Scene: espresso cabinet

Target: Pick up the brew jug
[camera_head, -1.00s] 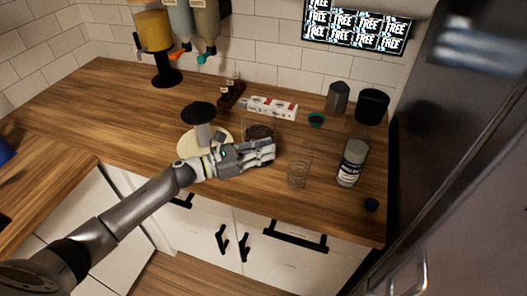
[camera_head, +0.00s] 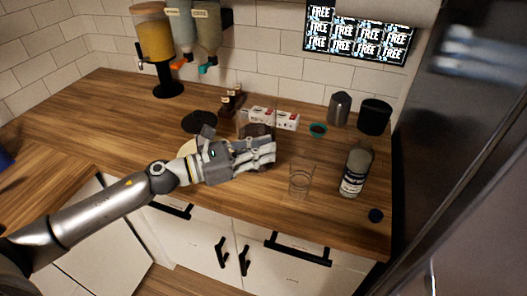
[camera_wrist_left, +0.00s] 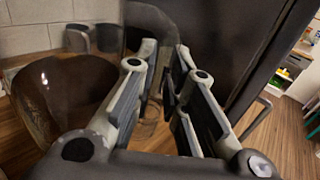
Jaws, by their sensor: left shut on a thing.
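The brew jug (camera_head: 257,131) is a clear glass vessel with dark brown coffee in it. In the head view it is just behind my left gripper (camera_head: 262,153), which hides its lower part. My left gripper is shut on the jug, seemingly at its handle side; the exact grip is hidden. In the left wrist view the jug (camera_wrist_left: 62,92) fills the left side, close beside the fingers (camera_wrist_left: 165,95). The jug looks upright or nearly so. My right gripper is not in view.
An empty clear glass (camera_head: 300,180) and a labelled bottle (camera_head: 356,170) stand right of my gripper. Behind are a white carton (camera_head: 287,120), a small teal bowl (camera_head: 318,130), a grey canister (camera_head: 339,108) and a black container (camera_head: 375,117). A black disc (camera_head: 199,122) is left.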

